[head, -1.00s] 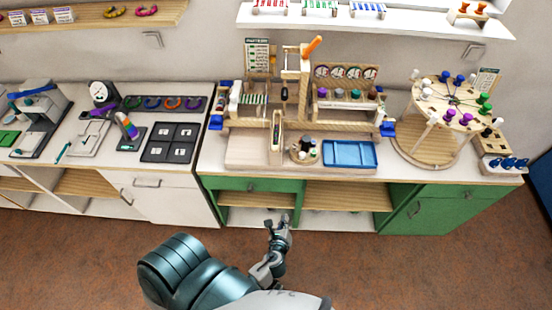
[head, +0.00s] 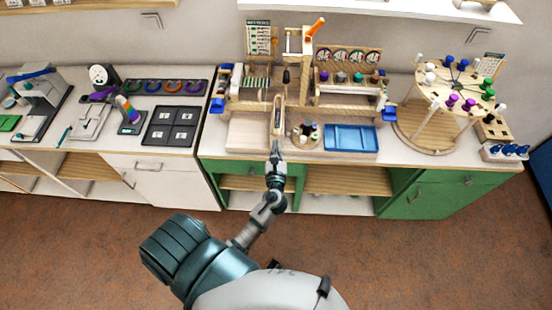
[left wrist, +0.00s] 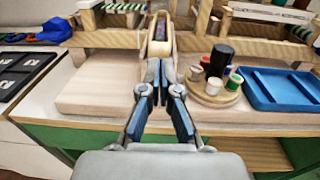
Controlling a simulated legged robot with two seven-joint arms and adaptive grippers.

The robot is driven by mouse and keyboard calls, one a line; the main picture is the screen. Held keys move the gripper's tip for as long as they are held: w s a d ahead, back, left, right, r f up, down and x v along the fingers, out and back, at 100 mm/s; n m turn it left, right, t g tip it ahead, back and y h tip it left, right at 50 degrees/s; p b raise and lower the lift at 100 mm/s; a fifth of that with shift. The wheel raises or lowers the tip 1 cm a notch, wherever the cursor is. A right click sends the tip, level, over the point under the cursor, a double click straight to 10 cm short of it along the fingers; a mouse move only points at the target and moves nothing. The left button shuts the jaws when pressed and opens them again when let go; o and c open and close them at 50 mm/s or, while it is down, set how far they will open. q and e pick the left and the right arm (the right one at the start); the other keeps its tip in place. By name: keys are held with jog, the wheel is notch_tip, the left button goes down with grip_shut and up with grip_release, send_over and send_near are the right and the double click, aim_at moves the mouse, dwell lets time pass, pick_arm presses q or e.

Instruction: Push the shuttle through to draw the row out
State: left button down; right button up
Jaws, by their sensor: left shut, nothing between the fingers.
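The shuttle (head: 278,118), a pale wooden boat shape with a dark slot, points away from me at the front middle of the wooden bead loom (head: 350,112). It also shows in the left wrist view (left wrist: 159,40), straight ahead of the fingers. My left gripper (head: 276,150) is shut and empty at the shuttle's near end, over the bench's front edge. In the left wrist view its fingertips (left wrist: 160,68) overlap the shuttle's near end; I cannot tell whether they touch it. My right gripper is not in view.
A round wooden tray (head: 296,141) with small pots and a blue tray (head: 351,138) sit right of the shuttle. A bare wooden board (head: 247,132) lies left of it. A round peg stand (head: 427,128) stands farther right.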

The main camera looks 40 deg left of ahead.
aim_at(277, 135)
pick_arm(q)
jog(key=shift+x, duration=1.3)
jog(key=p+x, duration=0.1)
jog(key=x, duration=0.3)
jog(key=shift+w+r, duration=0.1)
jog(key=shift+w+a, duration=0.15)
jog(key=shift+w, duration=0.05)
